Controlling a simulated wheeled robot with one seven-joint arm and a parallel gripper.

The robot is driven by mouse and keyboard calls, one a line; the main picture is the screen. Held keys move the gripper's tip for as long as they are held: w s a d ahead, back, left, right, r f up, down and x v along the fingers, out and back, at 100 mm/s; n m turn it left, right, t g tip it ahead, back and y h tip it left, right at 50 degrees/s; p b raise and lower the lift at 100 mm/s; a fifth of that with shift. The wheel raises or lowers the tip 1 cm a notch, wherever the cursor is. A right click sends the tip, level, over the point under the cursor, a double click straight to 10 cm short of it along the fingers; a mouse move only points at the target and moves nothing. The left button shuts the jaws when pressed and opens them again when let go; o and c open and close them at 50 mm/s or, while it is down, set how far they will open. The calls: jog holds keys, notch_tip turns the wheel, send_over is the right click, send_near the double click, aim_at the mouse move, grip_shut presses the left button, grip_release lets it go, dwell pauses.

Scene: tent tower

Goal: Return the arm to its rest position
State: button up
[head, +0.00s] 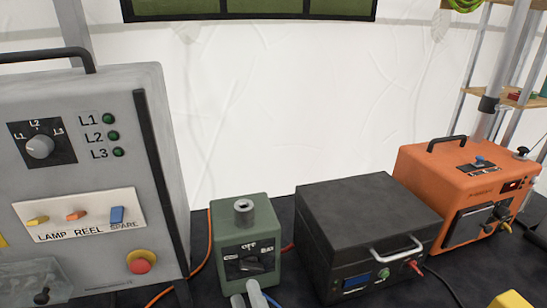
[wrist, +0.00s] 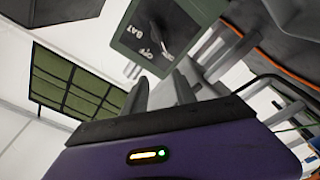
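My gripper (wrist: 160,80) shows in the wrist view with its two dark grey fingers apart and nothing visible between them. Its purple body (wrist: 100,158) fills the bottom of that view, with a small yellow and green light. A green switch box (wrist: 125,25) with a dial lies beyond the fingertips; I see no contact. The green box (head: 232,225) also stands low in the middle of the head view, its dial pointer hard to read. Two pale grey rounded shapes (head: 247,296) overlap its lower front; I cannot tell whether they are my fingertips.
A grey control panel (head: 85,85) stands left of the green box. A black box (head: 355,205) and an orange unit (head: 430,175) stand right of it on a dark surface. Cables run between them. A shelf rack (head: 520,98) is at far right.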

jog(key=s+d+f+m+g+h, duration=0.1)
jog(key=s+d+f+m+h, duration=0.1)
jog(key=s+d+m, duration=0.5)
jog(key=s+d+f+m+g+h, duration=0.2)
jog(key=s+d+m+h, duration=0.2)
jog(key=s+d, duration=1.4)
jog(key=s+m, duration=0.3)
jog(key=s, duration=0.3)
jog(key=shift+f, duration=0.35)
jog(key=shift+w, duration=0.1)
